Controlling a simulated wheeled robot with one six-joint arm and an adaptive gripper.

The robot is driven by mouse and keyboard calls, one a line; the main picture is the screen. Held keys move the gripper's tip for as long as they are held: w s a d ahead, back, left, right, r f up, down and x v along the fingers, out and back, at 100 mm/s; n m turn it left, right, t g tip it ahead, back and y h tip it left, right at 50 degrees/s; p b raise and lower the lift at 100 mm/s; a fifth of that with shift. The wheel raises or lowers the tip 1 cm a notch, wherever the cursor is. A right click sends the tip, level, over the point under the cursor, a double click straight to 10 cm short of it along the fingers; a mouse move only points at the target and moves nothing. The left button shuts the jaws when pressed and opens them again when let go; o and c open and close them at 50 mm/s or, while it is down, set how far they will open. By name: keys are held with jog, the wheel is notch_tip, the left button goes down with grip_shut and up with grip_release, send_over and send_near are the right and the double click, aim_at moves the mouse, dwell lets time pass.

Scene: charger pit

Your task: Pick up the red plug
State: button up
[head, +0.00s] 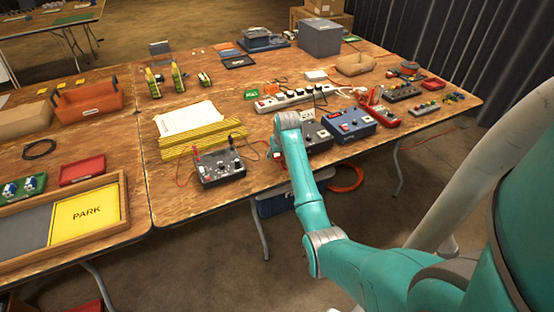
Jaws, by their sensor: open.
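A small red upright piece (197,156), which looks like the red plug, stands at the left of the grey box with knobs (220,172) near the front edge of the table. It is too small to tell whether it sits in the box or just behind it. A black upright piece (231,143) stands to its right. My teal arm reaches over the table to the right of this box, apart from the red piece. I cannot make out my gripper's fingers; the arm's end is hidden or too small to tell.
A blue box (350,124), a white power strip (295,98) and a red device (378,112) stand right of and behind my arm. Yellow striped strips (203,139) and white paper (187,117) lie behind the grey box. A PARK tray (122,205) is at left.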

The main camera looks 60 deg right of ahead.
jog(key=shift+w+d+f, duration=0.15)
jog(key=shift+w+f, duration=0.05)
jog(key=shift+f, duration=0.3)
grip_shut()
jog(key=shift+r, duration=0.1)
